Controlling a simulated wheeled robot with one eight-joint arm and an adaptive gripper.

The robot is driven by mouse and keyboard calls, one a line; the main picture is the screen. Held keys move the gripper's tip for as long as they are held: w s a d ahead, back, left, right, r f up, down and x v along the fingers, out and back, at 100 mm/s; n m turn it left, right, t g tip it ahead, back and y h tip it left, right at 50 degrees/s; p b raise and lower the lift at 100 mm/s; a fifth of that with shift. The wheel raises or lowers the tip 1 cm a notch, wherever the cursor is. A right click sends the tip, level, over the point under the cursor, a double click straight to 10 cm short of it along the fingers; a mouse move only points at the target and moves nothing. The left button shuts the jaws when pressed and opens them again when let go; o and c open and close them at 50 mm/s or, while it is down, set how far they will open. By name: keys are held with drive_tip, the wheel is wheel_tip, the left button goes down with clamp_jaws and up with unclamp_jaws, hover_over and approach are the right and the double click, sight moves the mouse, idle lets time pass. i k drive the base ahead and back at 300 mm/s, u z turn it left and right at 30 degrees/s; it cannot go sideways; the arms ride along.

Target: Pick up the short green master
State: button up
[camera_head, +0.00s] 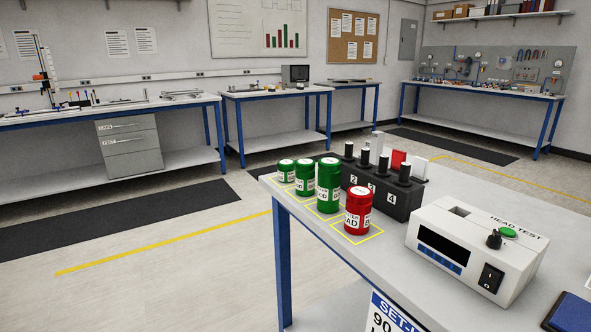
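The shortest green master (286,171) stands upright at the far left end of the near table (290,202). It is a green cylinder with a green lid and a white label band. A taller green master (305,179) stands just right of it, and a still taller green one (328,180) stands right of that. A red labelled cylinder (357,206) stands nearer, inside a yellow outlined square. My gripper is not in view.
A black numbered rack (402,210) with black-topped pieces stands close behind the cylinders. A white HEAD TEST box (475,247) sits at the right. A blue item (572,314) lies at the lower right corner. The floor left of the table is clear.

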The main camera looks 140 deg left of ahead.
sight(286, 171)
drive_tip(key=u, duration=4.85)
drive_tip(key=k, duration=0.6)
drive_tip(key=u, duration=0.45)
drive_tip(key=i, duration=0.9)
drive_tip(key=u, duration=0.35)
